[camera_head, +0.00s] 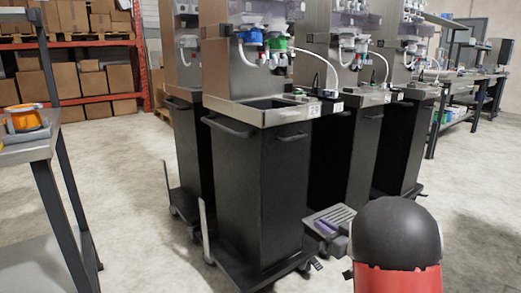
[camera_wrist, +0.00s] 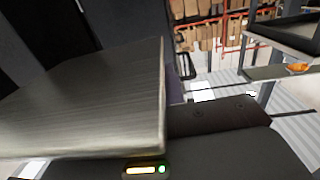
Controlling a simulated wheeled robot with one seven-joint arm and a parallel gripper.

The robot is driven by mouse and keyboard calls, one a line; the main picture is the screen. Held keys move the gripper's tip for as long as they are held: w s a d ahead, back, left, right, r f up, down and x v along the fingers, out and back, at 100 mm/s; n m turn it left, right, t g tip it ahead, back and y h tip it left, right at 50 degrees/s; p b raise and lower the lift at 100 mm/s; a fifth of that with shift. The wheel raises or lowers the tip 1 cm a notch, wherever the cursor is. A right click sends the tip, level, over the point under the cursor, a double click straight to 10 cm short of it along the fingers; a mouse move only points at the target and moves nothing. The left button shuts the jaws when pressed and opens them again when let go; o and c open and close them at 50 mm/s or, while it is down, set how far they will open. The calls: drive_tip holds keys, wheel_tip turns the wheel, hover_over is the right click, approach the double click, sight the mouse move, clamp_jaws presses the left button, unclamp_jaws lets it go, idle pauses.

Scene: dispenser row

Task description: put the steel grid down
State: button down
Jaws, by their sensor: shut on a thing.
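The steel grid (camera_head: 337,214) is a small grey slotted plate, low in front of the middle dispenser cart's lower right side. My gripper (camera_head: 336,238) is shut on the steel grid at its near end. Part of the gripper is hidden behind my arm's dark rounded link. In the wrist view the steel grid (camera_wrist: 90,105) is a large grey ribbed plate filling the left, close to the camera. Its far side runs out of view. I cannot tell from these frames whether it touches anything beyond my gripper.
A row of dark dispenser carts (camera_head: 258,195) with steel tops stands ahead, with wheeled bases and handles jutting out. A table (camera_head: 32,152) with an orange item (camera_head: 22,118) stands at left. Red shelving with boxes (camera_head: 90,78) is behind. The floor (camera_head: 140,220) between is clear.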

drive_tip(key=s+d+f+m+t+h, duration=0.2)
drive_tip(key=s+d+f+m+h, duration=0.15)
drive_tip(key=s+f, duration=0.5)
drive_tip(key=a+f, duration=0.2)
drive_tip(key=a, duration=0.4)
drive_tip(key=shift+w+a+h, duration=0.3)
drive_tip(key=shift+h, duration=0.15)
